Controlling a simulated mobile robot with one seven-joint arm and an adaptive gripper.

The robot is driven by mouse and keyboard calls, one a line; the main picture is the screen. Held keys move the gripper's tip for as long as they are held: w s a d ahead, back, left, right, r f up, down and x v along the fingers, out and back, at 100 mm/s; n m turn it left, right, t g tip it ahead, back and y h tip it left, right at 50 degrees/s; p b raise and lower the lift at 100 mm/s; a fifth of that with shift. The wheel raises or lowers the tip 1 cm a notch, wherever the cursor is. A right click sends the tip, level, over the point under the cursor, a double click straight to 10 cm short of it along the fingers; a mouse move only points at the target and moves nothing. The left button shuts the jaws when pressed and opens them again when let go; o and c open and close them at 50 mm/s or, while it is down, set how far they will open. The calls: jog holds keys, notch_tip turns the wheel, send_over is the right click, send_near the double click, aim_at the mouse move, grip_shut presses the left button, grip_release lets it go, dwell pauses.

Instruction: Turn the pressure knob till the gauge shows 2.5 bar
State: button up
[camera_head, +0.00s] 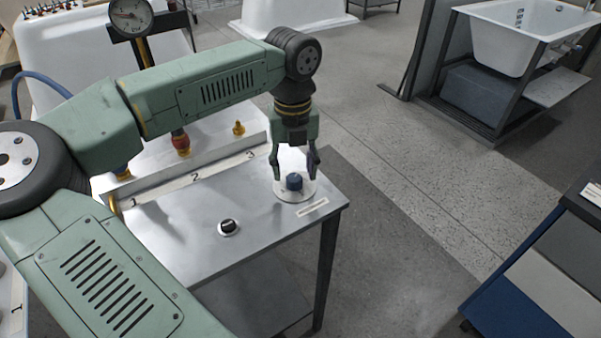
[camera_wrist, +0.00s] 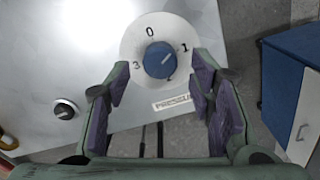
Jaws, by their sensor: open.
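The pressure knob (camera_head: 294,182) is a blue round knob on a pale dial plate at the table's right corner. In the wrist view the knob (camera_wrist: 158,60) sits inside a ring marked 0, 1, 2 and 3. Its pale pointer line leans to the upper right, roughly toward the 1. My gripper (camera_head: 294,166) points down just above the knob, fingers open on either side. In the wrist view my gripper (camera_wrist: 160,82) has the knob ahead, between and slightly beyond its fingertips, with gaps visible. The round gauge (camera_head: 131,15) stands at the upper left; its needle is too small to read.
The steel table (camera_head: 185,235) also carries a small black knob (camera_head: 229,227), a rail (camera_head: 190,178) numbered 1 to 3 and a yellow fitting (camera_head: 239,128). A blue cabinet (camera_head: 535,290) stands at the right. Floor between is clear.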

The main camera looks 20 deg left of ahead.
notch_tip(320, 180, down, 2)
jog(key=shift+b, duration=0.3)
jog(key=c, duration=1.2)
